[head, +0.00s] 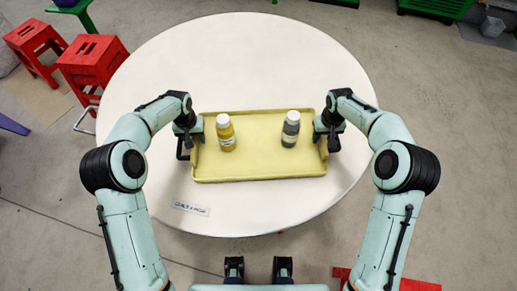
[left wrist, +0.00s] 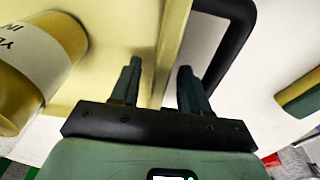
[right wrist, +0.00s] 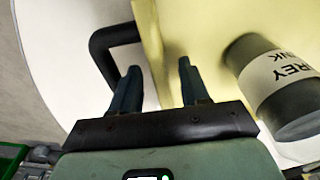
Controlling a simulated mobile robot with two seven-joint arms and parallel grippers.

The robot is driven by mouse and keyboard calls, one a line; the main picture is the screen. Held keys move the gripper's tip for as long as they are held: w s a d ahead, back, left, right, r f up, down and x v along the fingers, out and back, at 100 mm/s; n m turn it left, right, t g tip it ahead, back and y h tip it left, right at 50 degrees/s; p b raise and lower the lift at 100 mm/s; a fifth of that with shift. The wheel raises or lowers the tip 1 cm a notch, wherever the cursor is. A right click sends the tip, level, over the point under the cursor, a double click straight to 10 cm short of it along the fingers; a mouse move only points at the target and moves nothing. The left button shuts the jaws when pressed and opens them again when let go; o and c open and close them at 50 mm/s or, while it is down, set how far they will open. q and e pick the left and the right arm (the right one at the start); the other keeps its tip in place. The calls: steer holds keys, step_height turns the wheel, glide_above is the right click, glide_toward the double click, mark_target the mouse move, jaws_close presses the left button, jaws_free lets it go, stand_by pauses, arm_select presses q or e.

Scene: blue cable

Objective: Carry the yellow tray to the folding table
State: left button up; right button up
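The yellow tray (head: 262,152) lies flat on a white round table (head: 235,62). Gaps show between fingers and wall. I cannot identify a folding table.
A small white label (head: 190,209) lies at the round table's front edge. Red stools (head: 92,62) stand on the left, close to the table. A green crate (head: 436,8) is at the back right. The floor on the right (head: 455,130) is mostly clear.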

steer(key=shift+r, duration=0.1)
arm_select(q)
step_height(320, 180, up, 12)
steer(key=shift+s, duration=0.4)
arm_select(e)
step_height(320, 180, up, 12)
steer(key=shift+s, duration=0.45)
